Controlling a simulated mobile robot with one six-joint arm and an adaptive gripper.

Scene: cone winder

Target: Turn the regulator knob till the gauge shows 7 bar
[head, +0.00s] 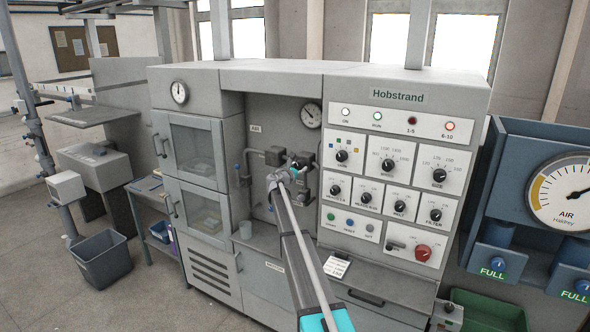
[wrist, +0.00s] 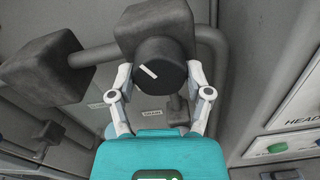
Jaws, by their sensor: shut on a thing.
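The regulator knob (wrist: 158,66) is a dark round knob with a white pointer line, under a grey block with pipes in the wrist view. My gripper (wrist: 160,72) has one finger on each side of the knob and is shut on it. The white line slants from upper left to lower right. In the head view my gripper (head: 288,170) is at the piping in the machine's recess and hides the knob. A small round gauge (head: 312,114) sits above right of it; its reading is too small to tell. A large AIR gauge (head: 553,205) is cut off at the right edge.
The Hobstrand control panel (head: 397,170), with several dials and lamps, stands right of my arm. Grey pipes and a second block (wrist: 48,62) crowd the knob's left. A bin (head: 103,262) stands on the floor at left, where the floor is open.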

